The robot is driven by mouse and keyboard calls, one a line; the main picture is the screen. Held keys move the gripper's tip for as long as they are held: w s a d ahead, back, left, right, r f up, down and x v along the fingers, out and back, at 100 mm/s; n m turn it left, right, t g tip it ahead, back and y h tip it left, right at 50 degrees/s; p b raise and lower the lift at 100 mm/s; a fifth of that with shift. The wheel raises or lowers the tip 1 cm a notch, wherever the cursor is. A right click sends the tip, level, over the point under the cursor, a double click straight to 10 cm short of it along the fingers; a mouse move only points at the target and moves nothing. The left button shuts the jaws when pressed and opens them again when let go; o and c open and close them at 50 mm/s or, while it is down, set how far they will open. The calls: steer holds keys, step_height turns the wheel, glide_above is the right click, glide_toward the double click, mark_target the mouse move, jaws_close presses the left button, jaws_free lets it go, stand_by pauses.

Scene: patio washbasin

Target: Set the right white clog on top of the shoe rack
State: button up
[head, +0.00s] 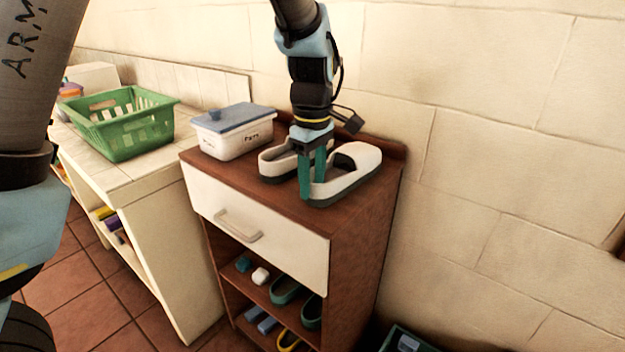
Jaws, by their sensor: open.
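The shoe rack (389,215) is a brown wooden cabinet with a white drawer front. Two white clogs with dark green soles are on its top. The clog nearer the right edge (362,158) lies flat with its closed toe pointing right. The other clog (268,164) is behind and left of it, partly hidden by my gripper. My gripper (312,190) points down with its green fingers apart, at the open heel end of the nearer clog. I cannot tell whether the fingers touch that clog.
A white box with a blue-grey lid (233,140) stands on the rack's left part. A green basket (122,130) is on the tiled counter (105,176) to the left. Lower shelves hold green shoes (285,289) and small items. The wall is close behind the rack.

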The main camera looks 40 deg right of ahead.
steer(key=shift+r, duration=0.1)
step_height(320, 180, up, 12)
steer(key=b, duration=0.1)
stand_by(0.4)
steer(key=w+a+f+m, duration=0.1)
steer(key=w+a+f, duration=0.2)
steer(key=w+a, duration=0.45)
steer(key=w+a+f, duration=0.4)
steer(key=a, duration=0.7)
steer(key=s+a+f+m, duration=0.1)
steer(key=a+f, duration=0.2)
steer(key=a, duration=0.8)
steer(key=s+a+f+m+t, duration=0.1)
steer(key=a+f+m, duration=0.1)
steer(key=a, duration=0.9)
steer(key=shift+s+a+f+t, duration=0.25)
steer(key=shift+a+f+t, duration=0.05)
steer(key=shift+f, duration=0.5)
